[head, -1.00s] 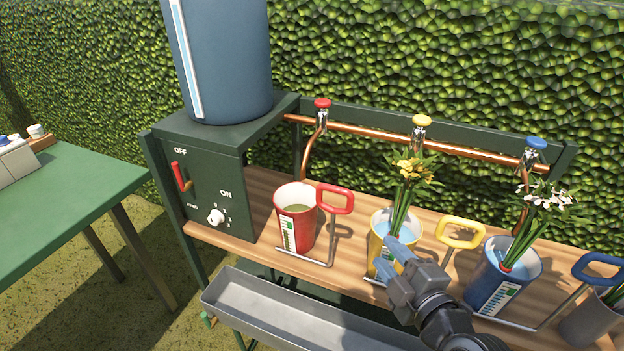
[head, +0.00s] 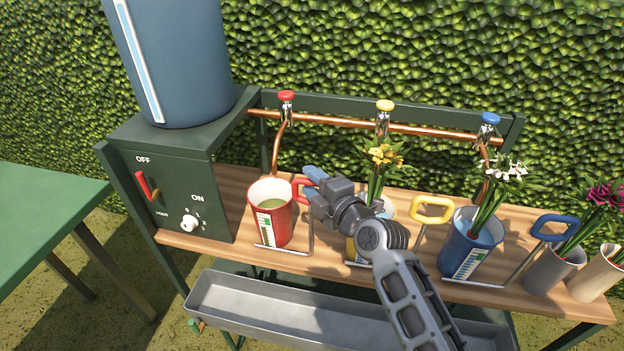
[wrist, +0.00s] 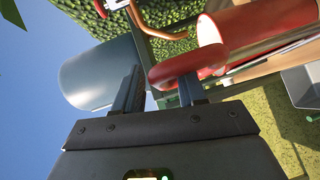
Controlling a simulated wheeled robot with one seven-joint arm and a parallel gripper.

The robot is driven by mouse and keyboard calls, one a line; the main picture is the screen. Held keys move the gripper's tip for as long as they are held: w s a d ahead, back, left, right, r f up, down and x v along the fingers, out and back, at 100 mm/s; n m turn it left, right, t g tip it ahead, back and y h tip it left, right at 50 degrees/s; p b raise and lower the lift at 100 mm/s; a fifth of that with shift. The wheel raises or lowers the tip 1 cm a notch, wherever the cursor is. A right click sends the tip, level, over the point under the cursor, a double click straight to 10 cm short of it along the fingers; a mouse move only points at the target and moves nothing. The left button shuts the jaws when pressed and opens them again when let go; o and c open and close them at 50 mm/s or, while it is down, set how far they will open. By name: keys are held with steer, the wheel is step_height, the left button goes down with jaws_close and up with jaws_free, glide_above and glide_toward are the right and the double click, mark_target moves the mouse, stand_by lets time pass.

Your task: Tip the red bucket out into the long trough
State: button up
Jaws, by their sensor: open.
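The red bucket (head: 270,221) stands upright on the wooden shelf under the red tap, with murky greenish liquid inside. Its red handle (head: 300,190) sticks out on the right. My gripper (head: 311,179) is at that handle, jaws open. In the wrist view, the red handle (wrist: 186,66) shows at the fingertips, which seem to lie either side of its near part; I cannot tell if they touch it. The red bucket (wrist: 262,30) shows beyond. The long grey trough (head: 290,303) lies below the shelf's front edge and looks empty; my arm covers part of it.
A yellow bucket (head: 352,249) with yellow flowers is partly behind my arm. A blue bucket (head: 462,238) with white flowers stands further right, then grey and beige pots. The green control box (head: 175,190) stands left of the red bucket. Taps and a copper pipe run above.

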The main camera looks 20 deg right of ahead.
steer(key=shift+w, duration=0.15)
steer(key=shift+c, duration=0.2)
jaws_close()
stand_by(0.4)
